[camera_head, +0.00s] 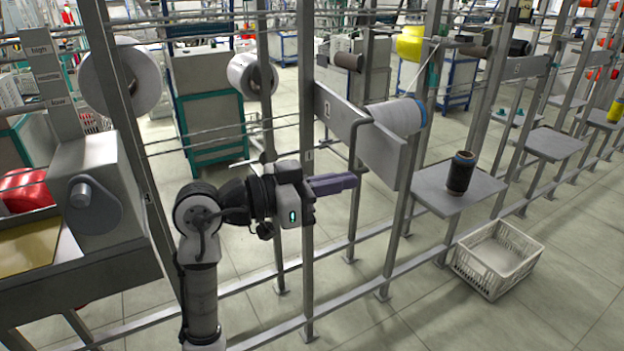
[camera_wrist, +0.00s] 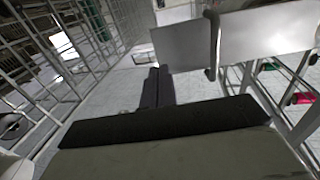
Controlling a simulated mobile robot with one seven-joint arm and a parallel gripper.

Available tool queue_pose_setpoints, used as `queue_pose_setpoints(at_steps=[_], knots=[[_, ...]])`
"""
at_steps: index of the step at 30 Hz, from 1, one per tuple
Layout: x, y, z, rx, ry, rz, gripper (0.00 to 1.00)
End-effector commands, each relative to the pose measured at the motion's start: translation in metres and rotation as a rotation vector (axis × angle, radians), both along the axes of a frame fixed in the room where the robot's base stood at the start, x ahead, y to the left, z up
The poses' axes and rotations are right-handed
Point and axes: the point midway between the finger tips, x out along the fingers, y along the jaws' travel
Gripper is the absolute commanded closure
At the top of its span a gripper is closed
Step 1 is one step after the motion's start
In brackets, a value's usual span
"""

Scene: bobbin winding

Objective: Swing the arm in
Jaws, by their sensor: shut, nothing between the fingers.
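My gripper (camera_head: 350,182) has dark purple fingers, shut and empty, pointing right at the rod's lower end. I cannot tell whether they touch it. In the wrist view, my shut fingers (camera_wrist: 157,80) point ahead, and a dark rod (camera_wrist: 214,45) hangs to their right before the grey plate (camera_wrist: 185,46).
Upright posts (camera_head: 307,220) and rails surround my arm closely. A dark bobbin (camera_head: 460,173) stands on a grey shelf (camera_head: 432,188) to the right. A white crate (camera_head: 497,257) sits on the floor below. A grey machine box (camera_head: 90,190) is at left.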

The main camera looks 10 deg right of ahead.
Motion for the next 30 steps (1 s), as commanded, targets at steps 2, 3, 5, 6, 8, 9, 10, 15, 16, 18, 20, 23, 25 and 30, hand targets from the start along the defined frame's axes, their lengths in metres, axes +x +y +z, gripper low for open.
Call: queue_pose_setpoints(at_steps=[2,3,5,6,8,9,10,15,16,18,20,23,25,30], knots=[[0.003,-0.018,0.003,0.000,0.000,-0.003,1.00],[0.004,-0.026,0.003,0.002,0.000,-0.003,1.00],[0.006,-0.036,0.003,0.000,0.000,-0.002,1.00],[0.007,-0.042,0.003,0.001,0.000,-0.002,1.00],[0.009,-0.050,0.002,0.000,0.000,0.000,1.00],[0.010,-0.054,0.002,0.000,0.000,-0.001,1.00],[0.010,-0.057,0.002,0.000,0.000,0.000,1.00],[0.012,-0.066,0.000,-0.001,0.000,0.001,1.00],[0.012,-0.066,0.000,-0.001,0.000,0.001,1.00],[0.012,-0.067,0.000,-0.001,-0.001,0.001,1.00],[0.012,-0.067,0.000,-0.001,0.000,0.001,1.00],[0.012,-0.066,0.000,-0.001,0.000,0.001,1.00],[0.012,-0.066,0.000,-0.001,0.000,0.002,1.00],[0.013,-0.072,0.000,0.000,0.000,0.013,1.00]])
